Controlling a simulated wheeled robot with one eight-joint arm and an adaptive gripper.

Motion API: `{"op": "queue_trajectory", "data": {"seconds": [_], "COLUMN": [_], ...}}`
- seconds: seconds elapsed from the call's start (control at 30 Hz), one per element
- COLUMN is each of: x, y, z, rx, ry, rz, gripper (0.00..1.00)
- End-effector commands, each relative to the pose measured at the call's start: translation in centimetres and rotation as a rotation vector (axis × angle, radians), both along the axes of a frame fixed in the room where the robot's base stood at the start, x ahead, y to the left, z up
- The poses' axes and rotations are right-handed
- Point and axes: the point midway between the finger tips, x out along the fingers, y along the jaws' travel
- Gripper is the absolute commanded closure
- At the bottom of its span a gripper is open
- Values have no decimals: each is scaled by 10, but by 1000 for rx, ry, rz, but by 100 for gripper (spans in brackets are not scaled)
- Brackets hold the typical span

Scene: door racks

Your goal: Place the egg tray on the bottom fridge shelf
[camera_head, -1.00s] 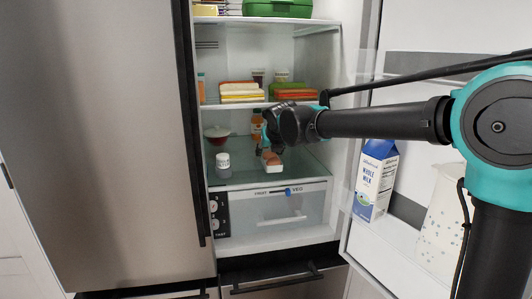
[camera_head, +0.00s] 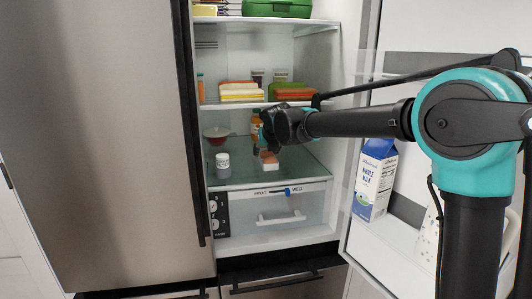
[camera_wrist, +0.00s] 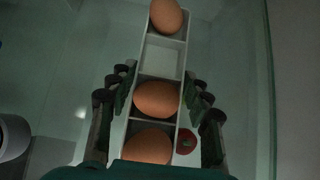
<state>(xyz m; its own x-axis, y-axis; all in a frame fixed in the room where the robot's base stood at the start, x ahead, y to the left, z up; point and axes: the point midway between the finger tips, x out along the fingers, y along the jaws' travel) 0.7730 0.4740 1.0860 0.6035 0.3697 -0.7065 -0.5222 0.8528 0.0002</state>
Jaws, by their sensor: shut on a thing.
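The egg tray (camera_head: 269,163) is a narrow white tray holding brown eggs, low over the glass bottom shelf (camera_head: 240,176) of the open fridge. In the wrist view the egg tray (camera_wrist: 163,60) runs away from me, with three brown eggs visible and one empty compartment. My gripper (camera_head: 263,145) is shut on the tray, with a finger along each long side, seen in the wrist view (camera_wrist: 158,88). Whether the tray's underside touches the shelf I cannot tell.
A small white-capped jar (camera_head: 222,165) stands left of the tray, and a lidded bowl (camera_head: 216,134) sits behind it. The open door holds a milk carton (camera_head: 376,180). A drawer (camera_head: 280,212) lies below.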

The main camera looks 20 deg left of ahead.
Motion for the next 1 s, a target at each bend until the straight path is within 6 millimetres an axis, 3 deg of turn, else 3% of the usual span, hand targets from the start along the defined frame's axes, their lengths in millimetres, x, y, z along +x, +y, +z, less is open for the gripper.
{"op": "queue_trajectory", "data": {"seconds": [0.13,0.17,0.33,0.73,0.93,1.0], "x": [0,0,0,-3,-22,-34], "y": [0,0,0,-2,-14,-21], "z": [-2,-3,-2,3,24,22], "rx": [0,0,0,0,-1,-1], "ry": [0,0,0,0,0,0], "rz": [0,0,0,0,1,1], "gripper": [86,50,30,30,30,30]}}
